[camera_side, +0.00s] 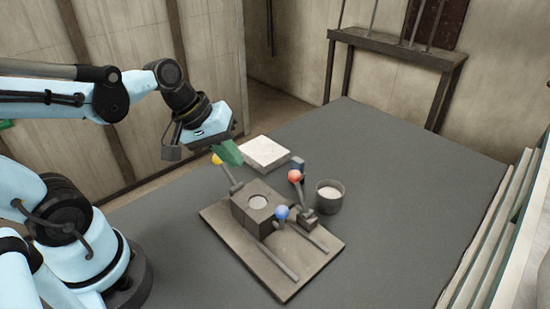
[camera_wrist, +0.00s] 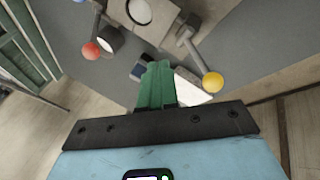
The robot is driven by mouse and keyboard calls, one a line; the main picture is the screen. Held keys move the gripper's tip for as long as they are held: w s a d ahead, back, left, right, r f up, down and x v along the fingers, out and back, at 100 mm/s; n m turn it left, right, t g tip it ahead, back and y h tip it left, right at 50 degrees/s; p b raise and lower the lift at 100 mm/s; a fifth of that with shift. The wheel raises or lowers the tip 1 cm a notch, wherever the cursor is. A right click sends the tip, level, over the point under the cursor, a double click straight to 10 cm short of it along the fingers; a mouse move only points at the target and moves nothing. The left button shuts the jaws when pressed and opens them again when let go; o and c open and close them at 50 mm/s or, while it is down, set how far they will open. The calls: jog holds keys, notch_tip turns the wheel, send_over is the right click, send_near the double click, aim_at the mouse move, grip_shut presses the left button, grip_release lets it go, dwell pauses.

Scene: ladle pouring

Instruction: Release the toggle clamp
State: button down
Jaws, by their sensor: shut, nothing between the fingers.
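A grey block (camera_side: 258,205) with a round pale opening on top sits on a flat base plate (camera_side: 290,292). A lever with a red knob (camera_side: 295,176) rises from a small dark mount at the block's right. A lever with a yellow knob (camera_side: 217,159) slants up from the block's far left; it also shows in the wrist view (camera_wrist: 213,82). A blue knob (camera_side: 282,213) is at the block's front. I cannot tell for sure which lever is the toggle clamp. My gripper (camera_side: 228,152), with green fingers, is shut and empty, above and close to the yellow knob.
A dark round pot (camera_side: 329,196) with pale contents stands right of the red lever. A white slab (camera_side: 264,153) and a small dark-blue block (camera_side: 298,163) lie behind. Rods run across the plate's right side. The grey table is clear to the right.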

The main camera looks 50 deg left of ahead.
jog(key=n, duration=0.1)
jog(key=n+h, duration=0.1)
jog(key=n, duration=0.1)
jog(key=n+h, duration=0.1)
jog(key=n, duration=0.1)
jog(key=shift+w+f+g, duration=0.15)
jog(key=shift+w+g, duration=0.25)
jog(key=r+n+h, duration=0.1)
jog(key=n+h, duration=0.1)
jog(key=n, duration=0.1)
jog(key=a+n+h, duration=0.1)
jog(key=n+h, duration=0.1)
jog(key=n, duration=0.2)
jog(key=w+a+r+n+h, duration=0.1)
jog(key=n+h, duration=0.2)
jog(key=n, duration=0.1)
jog(key=shift+r, duration=0.3)
jog(key=shift+w, duration=0.1)
send_near(301, 194)
jog(key=shift+w+x, duration=0.25)
jog(key=shift+x, duration=1)
jog(key=shift+r, duration=0.1)
jog(key=shift+d+r, duration=0.15)
